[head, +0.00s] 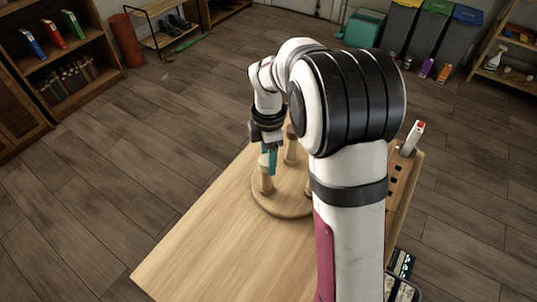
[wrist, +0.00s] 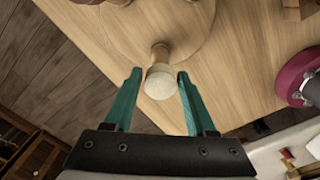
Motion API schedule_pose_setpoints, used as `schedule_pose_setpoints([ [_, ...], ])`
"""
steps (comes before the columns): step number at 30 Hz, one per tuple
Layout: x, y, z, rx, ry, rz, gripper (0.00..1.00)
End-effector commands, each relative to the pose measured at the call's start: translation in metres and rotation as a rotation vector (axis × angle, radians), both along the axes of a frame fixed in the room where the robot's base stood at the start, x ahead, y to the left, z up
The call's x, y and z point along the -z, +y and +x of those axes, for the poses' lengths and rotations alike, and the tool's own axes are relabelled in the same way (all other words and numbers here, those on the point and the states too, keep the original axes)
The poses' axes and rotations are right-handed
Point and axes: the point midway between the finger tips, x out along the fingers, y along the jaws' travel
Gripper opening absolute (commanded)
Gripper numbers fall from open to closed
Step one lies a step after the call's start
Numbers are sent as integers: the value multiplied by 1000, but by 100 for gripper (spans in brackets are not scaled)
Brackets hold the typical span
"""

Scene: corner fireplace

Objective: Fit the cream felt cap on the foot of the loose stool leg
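The cream felt cap (wrist: 160,83) sits at the end of a wooden stool leg (wrist: 159,54) in the wrist view, covering its foot. The leg also shows in the head view (head: 266,184), standing up from the round wooden stool seat (head: 281,209) on the table. My gripper (wrist: 160,74) has teal fingers spread on either side of the cap, with a small gap on each side. In the head view my gripper (head: 268,163) points down over the leg, and its fingers hide most of the cap. How firmly the cap sits cannot be told.
Another stool leg (head: 290,150) stands behind on the seat, close to my gripper. A wooden block with holes (head: 398,180) lies at the table's right side, with a white and red item (head: 413,137) by it. The table's (head: 215,245) front left is clear.

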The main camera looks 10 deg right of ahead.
Motion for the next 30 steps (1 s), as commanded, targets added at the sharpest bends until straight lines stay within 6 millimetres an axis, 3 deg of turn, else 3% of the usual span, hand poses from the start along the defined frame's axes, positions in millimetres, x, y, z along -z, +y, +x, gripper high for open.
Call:
schedule_pose_setpoints([
  [1, 0, 0, 0, 0, 0, 0, 66],
  [5, 0, 0, 0, 0, 0, 0, 87],
  [13, -1, 0, 0, 0, 0, 0, 87],
  [16, -10, 0, 1, 1, -2, 0, 87],
  [20, -44, 0, 1, 1, -6, 0, 87],
  [27, -120, 0, 1, 0, -5, -1, 87],
  [30, -141, 0, 0, 1, -4, 0, 87],
])
